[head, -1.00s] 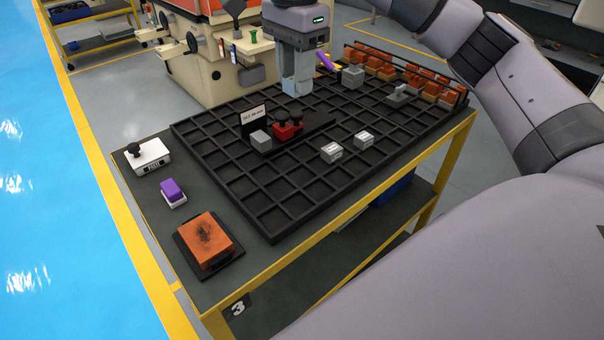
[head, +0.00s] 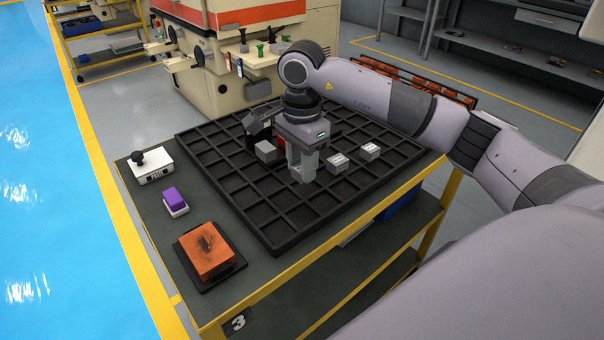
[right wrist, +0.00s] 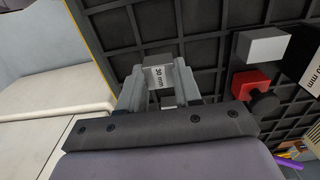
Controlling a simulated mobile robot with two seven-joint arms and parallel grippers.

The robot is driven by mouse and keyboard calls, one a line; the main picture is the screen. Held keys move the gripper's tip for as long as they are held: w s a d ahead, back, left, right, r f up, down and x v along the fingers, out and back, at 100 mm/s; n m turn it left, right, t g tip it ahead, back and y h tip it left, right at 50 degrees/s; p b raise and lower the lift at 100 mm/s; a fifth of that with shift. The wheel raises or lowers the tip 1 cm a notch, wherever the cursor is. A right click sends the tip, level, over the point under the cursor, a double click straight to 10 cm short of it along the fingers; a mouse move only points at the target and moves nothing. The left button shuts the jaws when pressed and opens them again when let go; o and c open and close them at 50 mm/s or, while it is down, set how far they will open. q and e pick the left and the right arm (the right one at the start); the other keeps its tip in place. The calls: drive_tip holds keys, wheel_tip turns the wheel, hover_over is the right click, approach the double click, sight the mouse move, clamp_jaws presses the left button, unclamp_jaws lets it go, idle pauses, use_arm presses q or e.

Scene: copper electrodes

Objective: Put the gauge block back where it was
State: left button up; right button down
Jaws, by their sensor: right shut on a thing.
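The gauge block (right wrist: 159,76) is a small grey block marked "30 mm". In the right wrist view it sits between the two fingers of my right gripper (right wrist: 159,92), which is shut on it. In the head view my right gripper (head: 303,176) points down over the near middle of the black grid tray (head: 268,222). There the fingers mostly hide the block, and I cannot tell whether it touches the tray. A plain grey block (head: 265,151) stands to the left of the gripper. Two labelled grey blocks (head: 338,163) (head: 370,150) stand to its right. My left gripper is out of view.
A red piece with a black knob (right wrist: 250,82) is beside the plain block, near a label card (right wrist: 312,65). An orange block (head: 207,250), a purple-topped block (head: 174,201) and a white box (head: 151,164) sit left of the tray. Several near grid cells are empty.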

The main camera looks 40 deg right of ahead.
wheel_tip(320, 180, down, 3)
drive_tip(key=shift+f, duration=0.1)
drive_tip(key=c, duration=0.8)
unclamp_jaws()
drive_tip(key=shift+f, duration=0.1)
drive_tip(key=shift+r, duration=0.2)
wheel_tip(320, 180, up, 12)
